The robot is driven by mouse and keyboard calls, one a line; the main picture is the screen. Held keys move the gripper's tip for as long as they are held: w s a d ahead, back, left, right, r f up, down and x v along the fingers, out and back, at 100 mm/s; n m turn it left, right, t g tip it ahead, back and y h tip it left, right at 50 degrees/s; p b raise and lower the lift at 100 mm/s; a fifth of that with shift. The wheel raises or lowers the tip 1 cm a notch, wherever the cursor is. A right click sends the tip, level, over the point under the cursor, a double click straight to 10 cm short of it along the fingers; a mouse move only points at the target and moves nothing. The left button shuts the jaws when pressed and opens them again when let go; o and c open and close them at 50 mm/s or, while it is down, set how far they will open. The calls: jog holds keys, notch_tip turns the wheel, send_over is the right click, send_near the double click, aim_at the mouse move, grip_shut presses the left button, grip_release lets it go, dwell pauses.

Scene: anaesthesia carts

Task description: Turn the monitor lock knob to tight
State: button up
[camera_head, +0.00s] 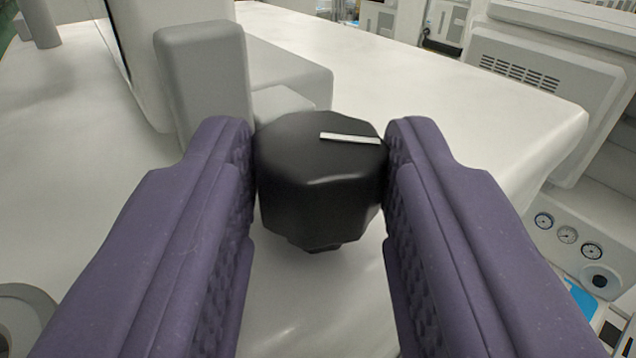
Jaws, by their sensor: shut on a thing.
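The black lock knob (318,190) stands in the middle of the head camera view, a faceted knob with a white line on its top. The white line runs from the top's middle to the right, nearly level in the picture. My gripper (320,165), with two purple padded fingers, is shut on the knob, one finger on its left side and one on its right. A grey upright block (204,82), which looks like part of the monitor mount, stands just behind and left of the knob. The knob's lower stem is mostly hidden.
A white cart top (440,110) spreads around and behind the knob. A grey vented housing (545,85) stands at the right, with several round gauges (567,235) below it. A pale panel edge (140,60) rises at the upper left.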

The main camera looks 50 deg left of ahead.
dwell(0.4)
jog(key=o, duration=1)
jog(key=shift+o, duration=0.2)
jog(key=shift+s, duration=0.1)
